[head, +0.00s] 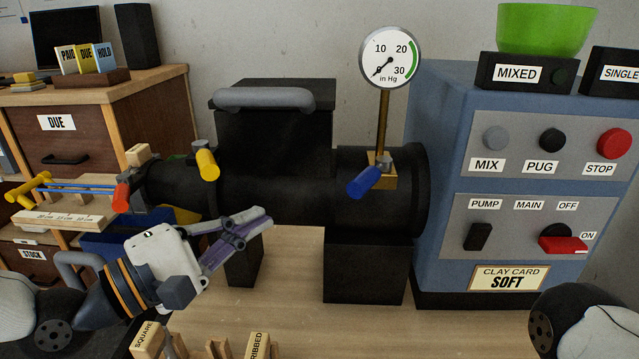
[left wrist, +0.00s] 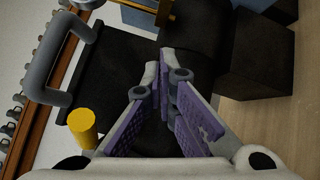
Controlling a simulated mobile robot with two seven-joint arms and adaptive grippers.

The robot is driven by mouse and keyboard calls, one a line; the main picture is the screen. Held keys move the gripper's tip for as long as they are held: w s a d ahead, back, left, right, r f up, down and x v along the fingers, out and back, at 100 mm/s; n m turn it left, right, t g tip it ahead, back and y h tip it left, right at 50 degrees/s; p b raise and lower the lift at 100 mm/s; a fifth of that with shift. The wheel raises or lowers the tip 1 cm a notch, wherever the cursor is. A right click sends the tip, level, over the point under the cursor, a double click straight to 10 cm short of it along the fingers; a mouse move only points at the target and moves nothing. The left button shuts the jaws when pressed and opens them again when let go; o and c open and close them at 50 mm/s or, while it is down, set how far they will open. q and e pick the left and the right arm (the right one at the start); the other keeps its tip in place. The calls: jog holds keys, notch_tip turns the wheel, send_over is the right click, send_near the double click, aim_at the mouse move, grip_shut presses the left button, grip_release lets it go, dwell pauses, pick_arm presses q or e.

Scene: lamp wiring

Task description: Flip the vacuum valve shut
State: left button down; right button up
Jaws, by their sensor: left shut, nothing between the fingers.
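A blue valve handle (head: 365,181) slants down to the left from a brass block (head: 382,172) on the black barrel (head: 285,185). A gauge marked in Hg (head: 390,57) stands above it on a brass stem, its needle near the low end. In the left wrist view, the brass fitting (left wrist: 166,10) shows at the top edge. My left gripper (head: 264,219) is shut and empty in front of the barrel, left of and below the blue handle and apart from it. Its fingertips also show in the left wrist view (left wrist: 160,75). My right gripper is out of view.
A yellow handle (head: 207,164) and a red handle (head: 121,198) sit left on the machine. A blue control cabinet (head: 440,130) stands right, with a red switch (head: 563,244). Wooden blocks (head: 258,345) stand at the front. The bench (head: 290,285) between is clear.

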aim_at(368, 177)
pick_arm(q)
jog(key=w+d+r, duration=0.2)
jog(key=w+d, duration=0.3)
jog(key=d, duration=0.5)
jog(key=shift+w+r+p, duration=0.15)
jog(key=shift+r+p, duration=0.2)
jog(key=shift+r, duration=0.05)
jog(key=shift+d, duration=0.1)
